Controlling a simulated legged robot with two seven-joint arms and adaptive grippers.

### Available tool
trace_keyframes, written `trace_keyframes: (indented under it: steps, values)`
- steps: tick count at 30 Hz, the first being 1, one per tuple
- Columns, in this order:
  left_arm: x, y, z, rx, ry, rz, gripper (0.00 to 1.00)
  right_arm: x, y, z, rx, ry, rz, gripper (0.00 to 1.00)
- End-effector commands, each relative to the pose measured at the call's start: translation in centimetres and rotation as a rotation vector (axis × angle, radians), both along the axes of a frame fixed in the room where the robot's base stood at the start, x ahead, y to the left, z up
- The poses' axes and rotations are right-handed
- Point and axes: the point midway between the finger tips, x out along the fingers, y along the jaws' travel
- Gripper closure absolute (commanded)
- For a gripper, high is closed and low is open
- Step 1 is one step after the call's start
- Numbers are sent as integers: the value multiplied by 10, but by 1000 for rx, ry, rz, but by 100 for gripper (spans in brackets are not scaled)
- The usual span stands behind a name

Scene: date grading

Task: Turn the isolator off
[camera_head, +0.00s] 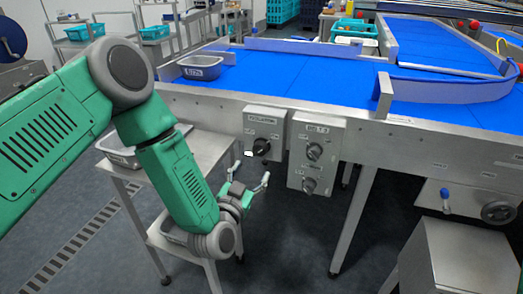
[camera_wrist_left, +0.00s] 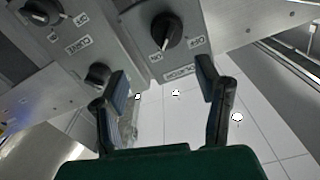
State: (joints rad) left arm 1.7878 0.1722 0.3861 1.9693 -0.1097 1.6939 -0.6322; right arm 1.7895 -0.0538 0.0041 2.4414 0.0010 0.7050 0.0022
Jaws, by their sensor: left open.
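The isolator box (camera_head: 265,121) is a grey panel on the front of the conveyor frame, with a black rotary knob (camera_head: 262,147). In the left wrist view the knob (camera_wrist_left: 167,30) shows upside down, with ON and OFF labels beside it; I cannot tell surely which one it points to. My left gripper (camera_head: 249,175) is open and empty, below and in front of the isolator box. In the left wrist view its fingers (camera_wrist_left: 162,78) stand apart, with the knob beyond them and not touched. My right gripper is not in view.
A second control box (camera_head: 317,135) with two knobs sits right beside the isolator box. The blue conveyor belt (camera_head: 300,75) lies above, carrying a grey tub (camera_head: 200,70). A steel side table (camera_head: 205,150) stands at left behind my arm. A steel cabinet (camera_head: 455,255) stands at lower right.

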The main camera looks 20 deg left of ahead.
Motion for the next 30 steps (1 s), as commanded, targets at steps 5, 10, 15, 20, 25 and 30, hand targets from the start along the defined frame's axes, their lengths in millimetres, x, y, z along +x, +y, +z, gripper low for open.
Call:
trace_keyframes:
  steps: [5,10,15,20,25,30]
  values:
    - [41,7,-4,-9,-4,4,42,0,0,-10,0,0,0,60]
    - [75,8,-4,-11,0,4,42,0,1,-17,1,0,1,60]
    - [98,2,-3,-6,1,3,42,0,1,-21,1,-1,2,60]
    - [108,-2,-2,-2,3,3,42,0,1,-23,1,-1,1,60]
    - [109,1,-2,-6,3,1,42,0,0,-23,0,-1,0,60]
    - [109,5,-3,-10,4,1,60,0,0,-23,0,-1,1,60]
